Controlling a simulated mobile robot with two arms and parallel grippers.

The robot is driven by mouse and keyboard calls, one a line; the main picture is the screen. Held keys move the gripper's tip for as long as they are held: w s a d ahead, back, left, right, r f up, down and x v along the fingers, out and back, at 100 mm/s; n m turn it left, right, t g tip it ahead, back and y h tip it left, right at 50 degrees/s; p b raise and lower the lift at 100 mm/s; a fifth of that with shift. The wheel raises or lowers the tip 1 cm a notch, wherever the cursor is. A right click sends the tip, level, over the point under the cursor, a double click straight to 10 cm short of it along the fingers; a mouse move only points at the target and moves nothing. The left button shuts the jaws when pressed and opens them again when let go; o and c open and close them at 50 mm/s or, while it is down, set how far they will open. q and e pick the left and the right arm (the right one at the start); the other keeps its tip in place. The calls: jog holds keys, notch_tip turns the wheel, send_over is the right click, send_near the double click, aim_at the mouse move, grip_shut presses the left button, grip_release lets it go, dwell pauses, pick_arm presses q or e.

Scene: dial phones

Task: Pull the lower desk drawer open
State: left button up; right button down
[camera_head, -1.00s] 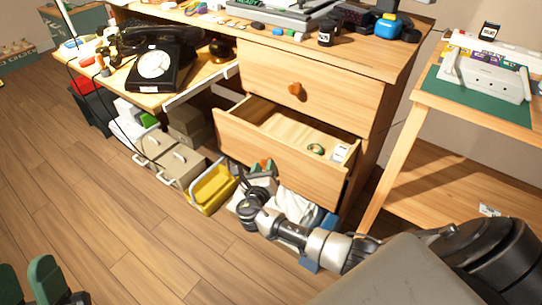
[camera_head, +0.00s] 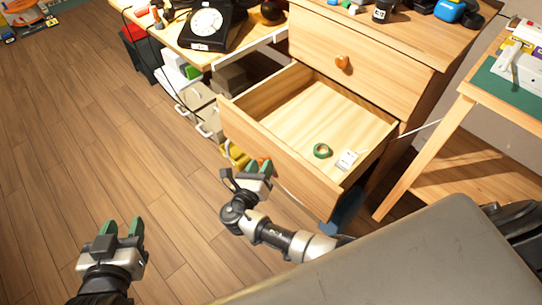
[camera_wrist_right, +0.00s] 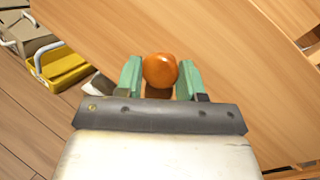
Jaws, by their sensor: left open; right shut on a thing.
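The lower desk drawer (camera_head: 262,157) stands well open in the head view. A green tape roll (camera_head: 322,151) and a small white box (camera_head: 346,161) lie inside it. My right gripper (camera_head: 260,168) is at the drawer's front, shut on its round orange knob, with the tips on either side. The knob (camera_wrist_right: 160,71) shows clearly between the green fingertips in the right wrist view. My left gripper (camera_head: 122,228) is open and empty above the floor at the lower left.
The upper drawer, with an orange knob (camera_head: 342,62), is shut. A side table (camera_head: 508,106) stands at the right. Grey boxes and a yellow toolbox (camera_wrist_right: 62,70) sit on the floor left of the drawer. The wooden floor (camera_head: 85,150) at left is clear.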

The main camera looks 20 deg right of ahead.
pick_arm(q)
jog(key=shift+s+a+f+g, duration=0.15)
jog(key=shift+s+f+g, duration=0.15)
jog(key=shift+f, duration=0.1)
pick_arm(e)
jog(key=shift+s+a, duration=0.3)
jog(key=shift+a, duration=0.4)
jog(key=c, duration=1)
grip_release()
jog(key=shift+o, duration=0.2)
pick_arm(q)
jog(key=s+a+f+g+y+p, duration=0.1)
jog(key=s+a+f+g+p, duration=0.1)
jog(key=s+f+g, duration=0.2)
jog(key=shift+s+g+y, duration=0.4)
jog(key=shift+g, duration=0.2)
pick_arm(e)
jog(key=v, duration=1)
jog(key=shift+s+a, duration=0.25)
jog(key=shift+s, duration=0.1)
